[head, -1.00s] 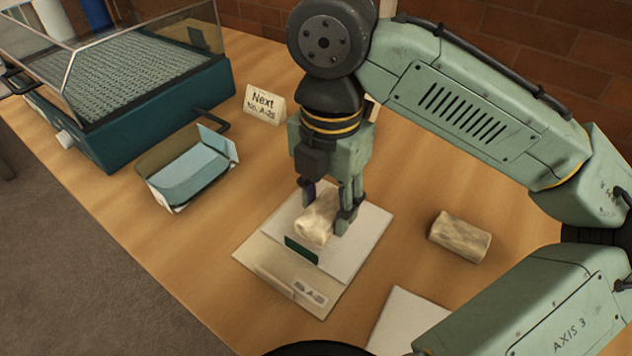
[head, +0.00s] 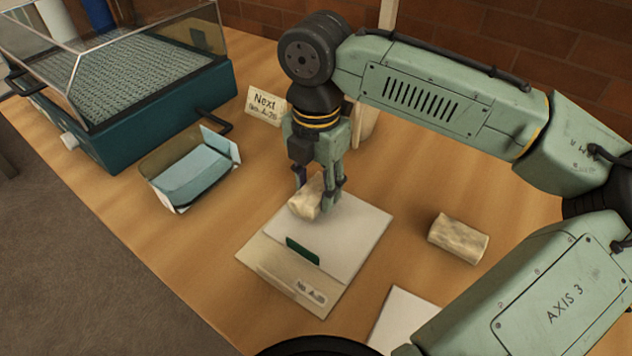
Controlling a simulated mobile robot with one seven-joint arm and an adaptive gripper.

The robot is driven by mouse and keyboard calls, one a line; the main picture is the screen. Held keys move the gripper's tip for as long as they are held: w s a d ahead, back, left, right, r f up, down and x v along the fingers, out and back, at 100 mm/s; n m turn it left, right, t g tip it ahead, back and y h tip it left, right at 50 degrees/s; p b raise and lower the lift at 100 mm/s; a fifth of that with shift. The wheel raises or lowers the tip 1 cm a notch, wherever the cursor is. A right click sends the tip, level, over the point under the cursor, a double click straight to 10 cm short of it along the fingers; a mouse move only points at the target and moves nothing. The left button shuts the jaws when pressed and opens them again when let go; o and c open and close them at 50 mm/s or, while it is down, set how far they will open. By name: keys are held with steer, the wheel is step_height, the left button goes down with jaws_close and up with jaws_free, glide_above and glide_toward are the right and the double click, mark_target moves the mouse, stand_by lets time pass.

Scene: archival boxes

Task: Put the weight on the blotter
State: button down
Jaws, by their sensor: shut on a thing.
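My gripper (head: 318,196) is shut on a pale, mottled, block-shaped weight (head: 306,201). The fingers hide part of it. The held weight shows at the far left edge of a white sheet (head: 345,238), which looks like the blotter. I cannot tell whether there is a gap below the weight. The sheet lies on a beige folder (head: 262,272) with a green tab (head: 302,250) and a label (head: 311,292). A second similar weight (head: 458,238) lies on the bare table to the right.
An open box with pale blue contents (head: 188,178) and a "Next" card (head: 265,107) stand to the left. A teal case with a clear cover (head: 150,115) is at the back left. Another white sheet (head: 403,318) lies at the front. Bare table (head: 400,190) lies around the second weight.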

mark_target(316, 189)
steer(key=shift+f, duration=0.2)
steer(key=c, duration=0.9)
jaws_free()
steer(key=shift+c, duration=0.2)
step_height(316, 189, up, 12)
steer(key=shift+r, duration=0.2)
